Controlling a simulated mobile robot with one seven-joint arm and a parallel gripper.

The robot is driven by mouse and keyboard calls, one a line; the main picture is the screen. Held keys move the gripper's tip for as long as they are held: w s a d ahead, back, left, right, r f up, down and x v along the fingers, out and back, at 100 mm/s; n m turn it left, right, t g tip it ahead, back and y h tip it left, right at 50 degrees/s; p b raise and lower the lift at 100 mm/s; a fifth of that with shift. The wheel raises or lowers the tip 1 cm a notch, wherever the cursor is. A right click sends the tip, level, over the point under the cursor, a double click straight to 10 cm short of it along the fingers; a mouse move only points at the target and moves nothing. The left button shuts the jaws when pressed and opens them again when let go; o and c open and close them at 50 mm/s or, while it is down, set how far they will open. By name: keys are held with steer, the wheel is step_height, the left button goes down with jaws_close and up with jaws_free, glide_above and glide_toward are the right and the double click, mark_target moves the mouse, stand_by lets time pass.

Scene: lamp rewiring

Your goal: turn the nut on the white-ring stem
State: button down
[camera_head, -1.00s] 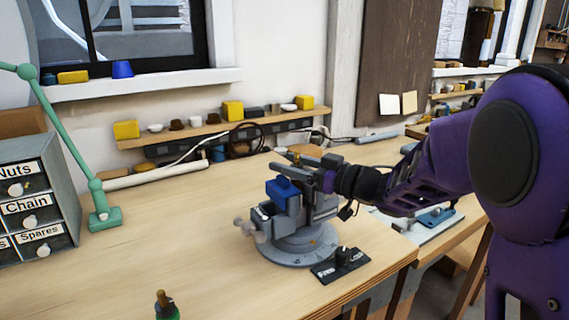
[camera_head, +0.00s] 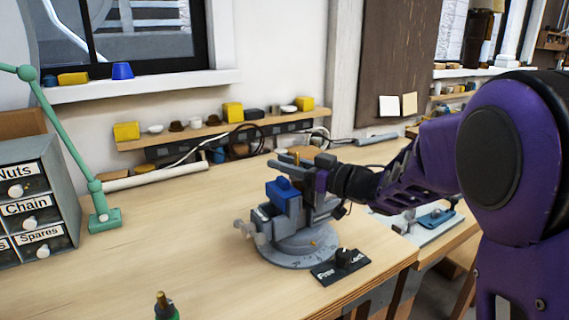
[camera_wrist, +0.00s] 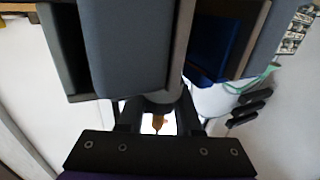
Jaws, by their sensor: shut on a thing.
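A grey vise (camera_head: 290,246) on a round base stands on the workbench with a blue block (camera_head: 283,194) at its top. My gripper (camera_head: 292,161) is level above the vise, reaching in from the right, with its fingers close around a small brass piece (camera_head: 295,156), apparently the nut or stem top. The white ring and most of the held stem are hidden by the fingers and vise.
A black switch plate (camera_head: 341,266) lies in front of the vise. A brass-topped green piece (camera_head: 165,307) stands at the front edge. A labelled drawer cabinet (camera_head: 35,200) and green lamp arm (camera_head: 70,145) are left. The bench's left middle is clear.

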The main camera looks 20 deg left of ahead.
steer(key=shift+m+t, duration=0.3)
steer(key=shift+w+d+m+t+h+b, duration=0.15)
steer(key=shift+w+m+t+h+b, duration=0.1)
steer(key=shift+m+t+h, duration=0.8)
steer(key=shift+w+d+m+t+h+b, duration=0.2)
steer(key=shift+m+t+h, duration=0.55)
steer(key=shift+t, duration=0.6)
steer(key=shift+w+d+m+t+h+b, duration=0.15)
steer(key=shift+w+m+t+h, duration=0.1)
steer(key=shift+m+t+h, duration=0.8)
steer(key=shift+t, duration=0.35)
steer(key=c, duration=0.6)
jaws_free()
steer(key=shift+d, duration=0.1)
